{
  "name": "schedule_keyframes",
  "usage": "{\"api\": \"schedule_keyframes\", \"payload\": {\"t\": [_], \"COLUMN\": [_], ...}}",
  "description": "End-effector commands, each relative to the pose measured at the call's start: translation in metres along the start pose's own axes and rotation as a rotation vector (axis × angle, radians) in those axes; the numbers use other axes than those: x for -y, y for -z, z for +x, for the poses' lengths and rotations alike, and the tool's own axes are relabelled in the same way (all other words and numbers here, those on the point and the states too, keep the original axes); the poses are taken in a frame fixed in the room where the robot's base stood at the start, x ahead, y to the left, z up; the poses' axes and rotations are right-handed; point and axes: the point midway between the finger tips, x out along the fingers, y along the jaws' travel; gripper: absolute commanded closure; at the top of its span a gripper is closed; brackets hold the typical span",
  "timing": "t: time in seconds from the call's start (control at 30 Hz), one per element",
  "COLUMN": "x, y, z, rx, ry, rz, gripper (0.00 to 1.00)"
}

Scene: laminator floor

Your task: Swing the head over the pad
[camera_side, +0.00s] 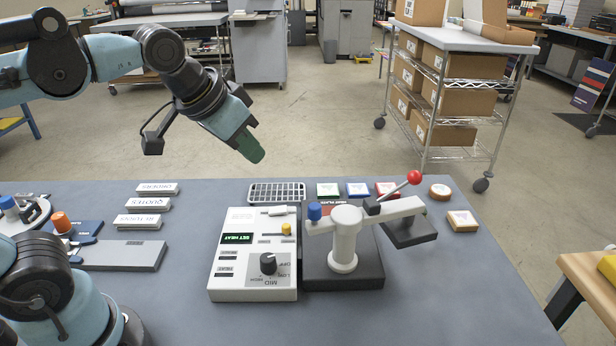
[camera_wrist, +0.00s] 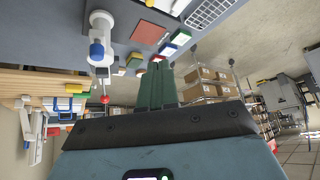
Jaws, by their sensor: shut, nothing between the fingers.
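The press stands on the grey-blue table. Its white post (camera_side: 344,245) rises from a dark base (camera_side: 343,277). A white arm on the post carries the dark flat head (camera_side: 411,233), which is swung out to the right, off the base. A lever with a red ball (camera_side: 414,177) sticks up from the arm, and a blue knob (camera_side: 314,211) is at its left end. The reddish pad (camera_wrist: 148,35) shows uncovered in the wrist view; in the side view it is mostly hidden behind the arm. My gripper (camera_side: 252,148), with green fingers, is shut and empty, high above the table, left of and behind the press.
A white control box (camera_side: 253,275) with a black dial stands left of the press. A wire rack (camera_side: 277,193) and several small coloured blocks line the table's back edge. Labelled stacks (camera_side: 140,221) lie at left. A cart with boxes (camera_side: 449,100) stands behind. The table's front right is clear.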

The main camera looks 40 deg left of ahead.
Motion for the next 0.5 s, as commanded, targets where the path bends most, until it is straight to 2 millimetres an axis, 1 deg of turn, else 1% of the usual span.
{"api": "schedule_keyframes", "payload": {"t": [0.03,0.17,0.27,0.37,0.47,0.5], "x": [-0.007,-0.026,-0.048,-0.075,-0.106,-0.119], "y": [0.009,0.031,0.052,0.072,0.089,0.095], "z": [0.0,0.003,0.007,0.014,0.022,0.025], "rx": [0.01,0.039,0.061,0.078,0.089,0.091], "ry": [0.0,0.009,0.022,0.041,0.064,0.074], "rz": [0.02,0.07,0.115,0.165,0.21,0.229], "gripper": [1.0,1.0,1.0,1.0,1.0,1.0]}}
